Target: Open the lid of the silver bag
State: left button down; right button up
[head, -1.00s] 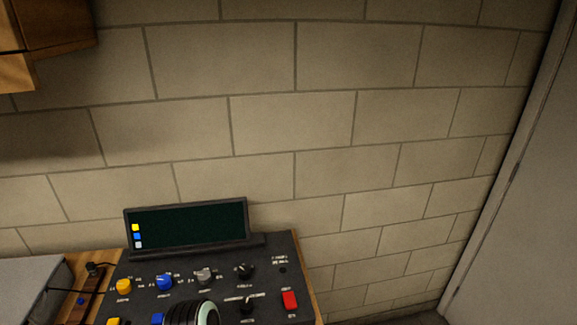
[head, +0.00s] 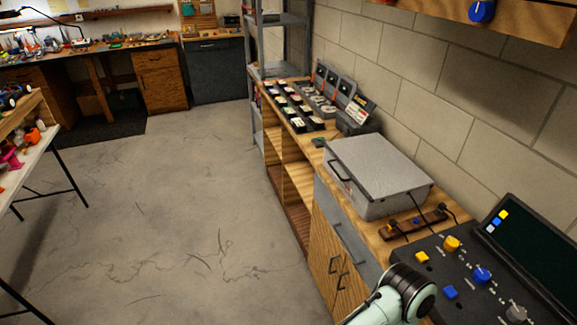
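A silver box-like case (head: 378,178) stands on the wooden counter along the right wall in the head view. Its flat grey lid (head: 380,160) lies shut on top. A dark handle (head: 340,174) is on its left-facing side. A rounded, pale green and black part of one of my arms shows at the bottom, in front of the counter and apart from the case. Neither gripper is in view.
A black control panel (head: 440,270) with coloured knobs stands at the right, near the case. A power strip (head: 415,223) lies between them. Parts bins (head: 290,105) stand on the counter beyond the case. The concrete floor (head: 180,210) is open to the left.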

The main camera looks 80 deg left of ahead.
aim_at(377, 168)
jog(key=u, duration=2.4)
